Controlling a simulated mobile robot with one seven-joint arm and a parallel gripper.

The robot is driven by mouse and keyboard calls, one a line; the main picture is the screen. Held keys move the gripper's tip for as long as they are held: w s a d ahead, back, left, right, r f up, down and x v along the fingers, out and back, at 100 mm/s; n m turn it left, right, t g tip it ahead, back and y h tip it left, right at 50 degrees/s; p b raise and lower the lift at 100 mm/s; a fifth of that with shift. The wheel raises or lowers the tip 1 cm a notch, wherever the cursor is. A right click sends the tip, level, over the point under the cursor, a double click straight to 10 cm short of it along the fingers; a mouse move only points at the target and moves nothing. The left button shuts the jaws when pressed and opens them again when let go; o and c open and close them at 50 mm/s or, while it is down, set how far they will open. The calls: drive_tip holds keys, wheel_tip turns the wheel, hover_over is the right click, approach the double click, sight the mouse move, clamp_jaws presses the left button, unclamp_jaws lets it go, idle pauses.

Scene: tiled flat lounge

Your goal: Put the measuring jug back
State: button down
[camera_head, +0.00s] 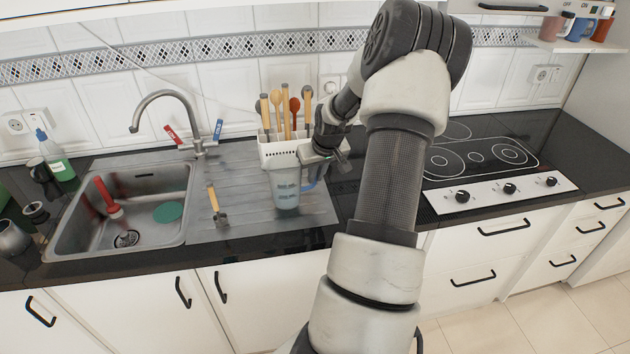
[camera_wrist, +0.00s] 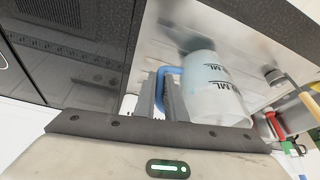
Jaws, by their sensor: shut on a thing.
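The measuring jug (camera_head: 286,187) is clear with a blue handle and dark markings. It is upright at the right part of the steel drainboard (camera_head: 245,220); I cannot tell whether its base touches the board. My gripper (camera_head: 318,168) is shut on the jug's blue handle, on the jug's right side. In the wrist view my gripper's fingers (camera_wrist: 168,95) close around the handle, and the jug (camera_wrist: 215,88) shows beside them with its printed marks.
A white utensil holder (camera_head: 278,150) with wooden spoons stands just behind the jug. A brush (camera_head: 214,203) lies to the left on the drainboard. The sink (camera_head: 120,215) is further left, with a tap above. The hob (camera_head: 475,158) is at right.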

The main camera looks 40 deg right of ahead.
drive_tip(key=shift+f, duration=1)
drive_tip(key=shift+f, duration=0.25)
drive_tip(key=c, duration=1.8)
unclamp_jaws()
drive_tip(key=shift+r, duration=0.1)
drive_tip(key=v, duration=1.2)
drive_tip(key=shift+r+p, duration=0.15)
drive_tip(key=shift+p, duration=0.15)
